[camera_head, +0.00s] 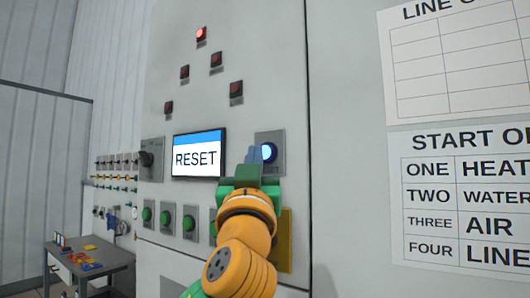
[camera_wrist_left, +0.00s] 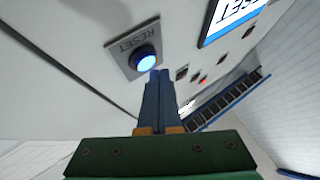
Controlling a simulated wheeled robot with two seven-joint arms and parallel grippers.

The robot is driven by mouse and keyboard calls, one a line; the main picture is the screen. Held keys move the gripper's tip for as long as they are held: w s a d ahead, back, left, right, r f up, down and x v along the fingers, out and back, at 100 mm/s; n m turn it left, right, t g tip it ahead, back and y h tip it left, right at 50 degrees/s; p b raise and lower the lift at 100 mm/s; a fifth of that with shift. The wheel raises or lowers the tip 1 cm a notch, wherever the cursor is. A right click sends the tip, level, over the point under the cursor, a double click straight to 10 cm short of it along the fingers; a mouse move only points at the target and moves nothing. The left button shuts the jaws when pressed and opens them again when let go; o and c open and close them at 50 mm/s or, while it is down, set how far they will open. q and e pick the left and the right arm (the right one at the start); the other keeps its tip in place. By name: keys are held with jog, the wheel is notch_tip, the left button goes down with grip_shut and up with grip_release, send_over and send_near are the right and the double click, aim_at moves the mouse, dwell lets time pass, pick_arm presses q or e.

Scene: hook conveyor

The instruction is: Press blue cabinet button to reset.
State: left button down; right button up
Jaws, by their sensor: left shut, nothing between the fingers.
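The blue reset button (camera_head: 268,152) is lit on a grey plate on the cabinet front, right of a screen (camera_head: 199,154) reading RESET. In the left wrist view the button (camera_wrist_left: 147,60) shows a bright face and a dark blue ring, on a plate (camera_wrist_left: 120,48) marked RESET. My left gripper (camera_head: 254,155) is shut and empty, with its blue fingertips at the button's left edge in the head view. In the left wrist view the fingertips (camera_wrist_left: 159,74) overlap the button's lower right edge. I cannot tell whether they touch it. My right gripper is not in view.
A lit red lamp (camera_head: 201,34) and several dark red lamps sit above the screen. Green buttons (camera_head: 189,222) line the panel below it, and a black rotary knob (camera_head: 147,159) is at its left. Printed charts (camera_head: 458,195) hang at right. A small table (camera_head: 92,262) stands lower left.

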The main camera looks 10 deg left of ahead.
pick_arm(q)
jog(key=shift+w+d, duration=0.1)
jog(key=shift+w, duration=0.25)
jog(key=shift+w+d+r+p, duration=0.1)
jog(key=shift+w+d+p, duration=0.05)
jog(key=shift+w+p, duration=0.25)
dwell(0.7)
jog(key=shift+s+a+b, duration=0.25)
jog(key=shift+s+b, duration=0.4)
jog(key=shift+b, duration=0.1)
